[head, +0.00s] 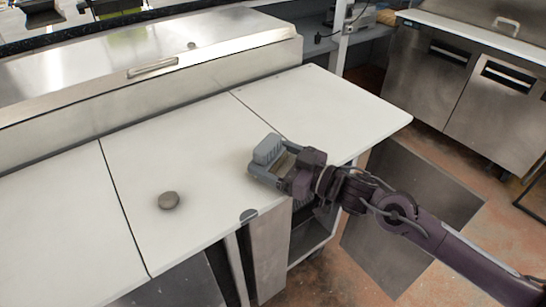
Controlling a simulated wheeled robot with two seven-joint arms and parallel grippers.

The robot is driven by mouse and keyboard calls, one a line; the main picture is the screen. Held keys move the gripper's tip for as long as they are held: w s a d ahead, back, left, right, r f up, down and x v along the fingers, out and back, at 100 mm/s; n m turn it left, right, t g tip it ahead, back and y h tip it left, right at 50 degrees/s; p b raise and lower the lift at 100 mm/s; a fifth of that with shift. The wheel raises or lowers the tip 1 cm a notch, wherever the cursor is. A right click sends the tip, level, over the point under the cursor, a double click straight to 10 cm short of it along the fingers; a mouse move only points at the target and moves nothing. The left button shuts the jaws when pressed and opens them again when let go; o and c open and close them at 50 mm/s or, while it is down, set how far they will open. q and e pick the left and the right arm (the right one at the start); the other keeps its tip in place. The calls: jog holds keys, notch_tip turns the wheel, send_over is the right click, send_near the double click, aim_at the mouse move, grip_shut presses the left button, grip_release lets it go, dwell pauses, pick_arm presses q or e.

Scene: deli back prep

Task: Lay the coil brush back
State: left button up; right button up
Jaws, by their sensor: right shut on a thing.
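My right gripper (275,163) is low over the right part of the white prep counter (215,150), close to its front edge. A dark round puck-like thing (168,200) lies on the counter to the left. My left gripper is out of view.
A steel lid with a handle (152,68) runs along the counter's back. A dark half-round spot (249,214) is at the front edge. Steel cabinets (470,85) stand at the back right. The counter is mostly bare.

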jog(key=shift+f, duration=0.1)
jog(key=o, duration=1.1)
jog(key=shift+c, duration=0.2)
jog(key=shift+r, duration=0.25)
jog(key=b+v, duration=0.1)
jog(key=v, duration=1.1)
